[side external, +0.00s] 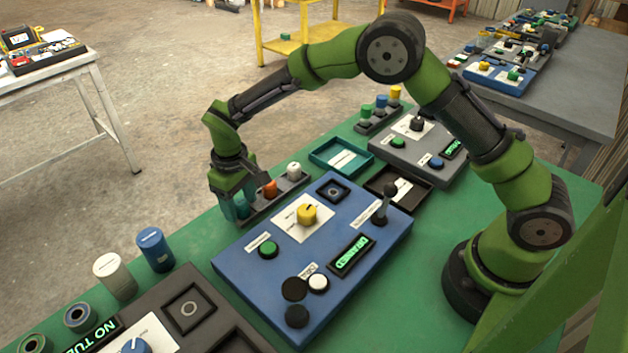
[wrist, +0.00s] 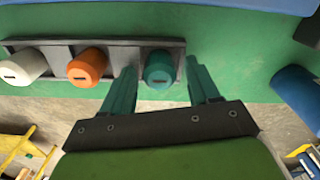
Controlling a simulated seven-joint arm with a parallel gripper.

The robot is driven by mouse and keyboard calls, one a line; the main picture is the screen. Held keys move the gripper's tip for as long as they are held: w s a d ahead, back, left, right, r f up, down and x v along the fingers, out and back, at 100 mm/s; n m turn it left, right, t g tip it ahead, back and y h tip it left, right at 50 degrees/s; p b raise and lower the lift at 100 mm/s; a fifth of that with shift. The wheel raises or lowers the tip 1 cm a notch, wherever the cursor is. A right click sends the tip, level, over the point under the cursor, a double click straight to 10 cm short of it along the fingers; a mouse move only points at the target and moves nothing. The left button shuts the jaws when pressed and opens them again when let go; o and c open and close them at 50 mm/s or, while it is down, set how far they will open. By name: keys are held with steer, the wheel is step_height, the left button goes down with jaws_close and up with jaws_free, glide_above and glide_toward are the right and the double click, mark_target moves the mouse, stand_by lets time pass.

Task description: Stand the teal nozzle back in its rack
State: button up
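The teal nozzle (wrist: 159,68) appears to stand in the end slot of the dark grey rack (wrist: 115,43), in line with the orange nozzle (wrist: 88,68) and the white nozzle (wrist: 27,66). My gripper (wrist: 160,70) is open, with one teal finger on each side of the teal nozzle and a visible gap on both sides. In the side external view my gripper (side external: 231,190) points down at the near end of the rack (side external: 284,199) and partly hides the teal nozzle (side external: 243,204). Whether the nozzle is fully seated is hard to tell.
A blue panel (side external: 235,260) with a yellow knob (side external: 306,214) and a black lever (side external: 383,205) lies right beside the rack. A blue cylinder (side external: 154,249) and a white cylinder (side external: 115,276) stand at the lower left. A teal tray (side external: 318,147) lies beyond the rack.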

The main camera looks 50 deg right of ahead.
mark_target(240, 201)
steer(key=s+d+r+m+t+y, duration=0.1)
steer(key=s+d+r, duration=0.15)
steer(key=r, duration=0.75)
steer(key=s+d+r+t, duration=0.1)
steer(key=s+d+r, duration=0.15)
steer(key=r, duration=0.75)
steer(key=s+d+r+m+t, duration=0.1)
steer(key=s+d+m, duration=0.1)
steer(key=s, duration=0.4)
steer(key=s+d+r+m+t, duration=0.1)
steer(key=s+d+t, duration=0.1)
steer(key=s+d, duration=0.3)
steer(key=s+d+m+t+y, duration=0.1)
steer(key=s+d+m+t, duration=0.1)
steer(key=s, duration=0.6)
steer(key=shift+s+d+r+m, duration=0.15)
steer(key=shift+d+r+m, duration=0.2)
steer(key=shift+d, duration=0.35)
steer(key=shift+r, duration=0.1)
